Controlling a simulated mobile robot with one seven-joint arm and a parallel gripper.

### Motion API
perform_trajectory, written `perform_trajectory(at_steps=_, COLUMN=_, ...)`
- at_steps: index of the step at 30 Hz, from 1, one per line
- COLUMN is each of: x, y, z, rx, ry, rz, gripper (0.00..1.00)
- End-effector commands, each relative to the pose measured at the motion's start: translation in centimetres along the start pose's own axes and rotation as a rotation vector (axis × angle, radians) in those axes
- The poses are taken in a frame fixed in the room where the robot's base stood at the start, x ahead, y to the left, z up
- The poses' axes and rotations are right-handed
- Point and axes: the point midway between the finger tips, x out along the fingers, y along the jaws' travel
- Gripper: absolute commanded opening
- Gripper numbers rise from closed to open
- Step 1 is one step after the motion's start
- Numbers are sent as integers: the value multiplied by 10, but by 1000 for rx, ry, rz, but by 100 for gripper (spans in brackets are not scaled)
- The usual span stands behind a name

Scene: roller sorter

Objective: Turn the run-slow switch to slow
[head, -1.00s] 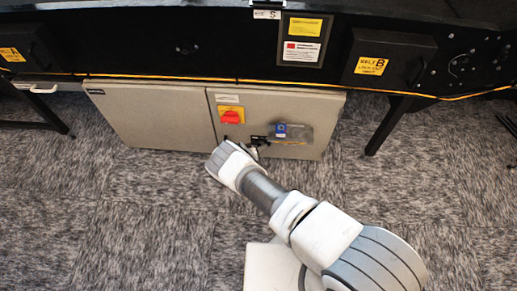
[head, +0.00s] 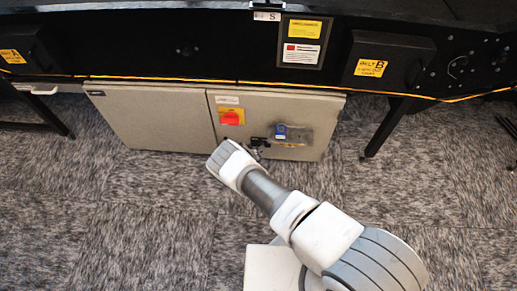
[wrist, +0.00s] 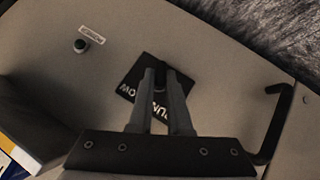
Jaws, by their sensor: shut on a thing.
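The run-slow switch (wrist: 160,85) is a small dark knob on a black plate (wrist: 146,61) with white lettering, seen in the wrist view. "RUN" shows in part between my fingers and the rest of the lettering is partly covered. My gripper (wrist: 161,76) has its two grey fingers closed on the knob from either side. The knob's pointing direction cannot be made out. In the head view my gripper (head: 256,146) is at the lower front of the grey cabinet (head: 160,122), mostly hidden behind my wrist, and the switch cannot be made out there.
In the wrist view, a black button (wrist: 81,45) with a white label is at upper left and a black handle (wrist: 270,135) at right. In the head view, a red rotary switch (head: 232,117) on yellow sits above my gripper. Carpet floor is open in front.

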Motion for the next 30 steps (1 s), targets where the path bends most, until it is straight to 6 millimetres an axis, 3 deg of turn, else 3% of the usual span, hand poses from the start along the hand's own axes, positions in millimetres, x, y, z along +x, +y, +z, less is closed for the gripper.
perform_trajectory(at_steps=30, x=1, y=11, z=2, rx=412, ry=-4, rz=-403, gripper=0)
